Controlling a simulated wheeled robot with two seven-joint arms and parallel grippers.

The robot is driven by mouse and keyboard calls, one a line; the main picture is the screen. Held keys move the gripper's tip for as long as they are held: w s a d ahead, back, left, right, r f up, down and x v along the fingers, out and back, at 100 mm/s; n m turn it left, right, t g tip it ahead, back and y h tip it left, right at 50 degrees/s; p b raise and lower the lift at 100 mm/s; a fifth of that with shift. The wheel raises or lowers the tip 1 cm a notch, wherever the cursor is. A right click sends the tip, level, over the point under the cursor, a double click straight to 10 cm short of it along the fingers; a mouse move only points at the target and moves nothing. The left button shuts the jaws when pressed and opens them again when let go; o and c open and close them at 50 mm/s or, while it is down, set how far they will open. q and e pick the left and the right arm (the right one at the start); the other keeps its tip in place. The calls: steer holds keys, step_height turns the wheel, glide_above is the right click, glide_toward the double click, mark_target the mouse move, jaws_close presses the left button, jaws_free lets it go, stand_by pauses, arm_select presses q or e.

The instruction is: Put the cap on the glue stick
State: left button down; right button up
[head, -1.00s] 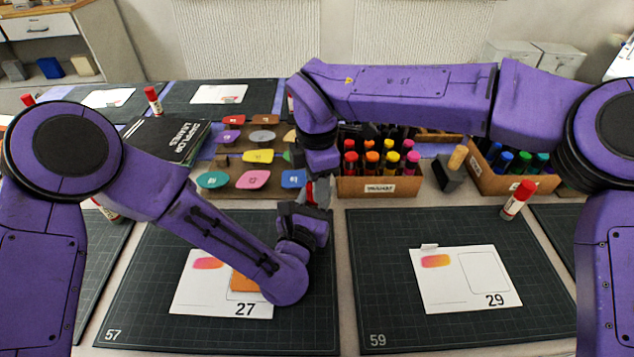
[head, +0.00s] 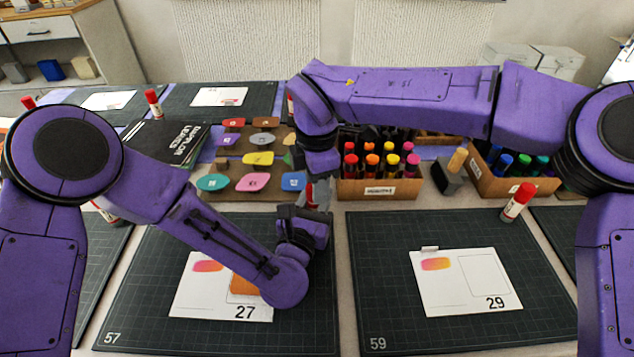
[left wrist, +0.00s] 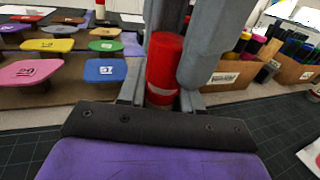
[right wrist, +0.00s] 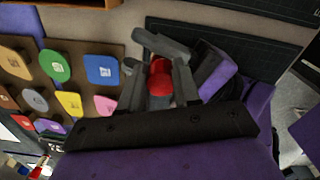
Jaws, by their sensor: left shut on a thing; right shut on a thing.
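My right gripper (head: 312,192) reaches down from above over the back of mat 57 and is shut on the red cap (right wrist: 160,78). My left gripper (head: 308,212) is just below it, shut on the glue stick (left wrist: 162,98), which stands roughly upright. In the left wrist view a red cylinder fills the space between the grey fingers, with a pale band near its lower end. The cap and stick are in line, and no clear gap shows between them. The fingers hide much of both, so I cannot tell how far the cap is seated.
Mat 57 (head: 150,310) holds card 27 (head: 195,300), partly under my left arm. A marker box (head: 378,190) and a board of coloured pieces (head: 225,190) stand close behind the grippers.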

arm_select(q)
steer(key=shift+d+r, duration=0.1)
steer(key=shift+r, duration=0.05)
arm_select(e)
steer(key=shift+s+d+f, duration=0.1)
steer(key=shift+f, duration=0.8)
steer(key=shift+r, duration=0.1)
steer(key=shift+r, duration=0.5)
steer(key=shift+r, duration=0.35)
stand_by(0.8)
steer(key=shift+f, duration=0.45)
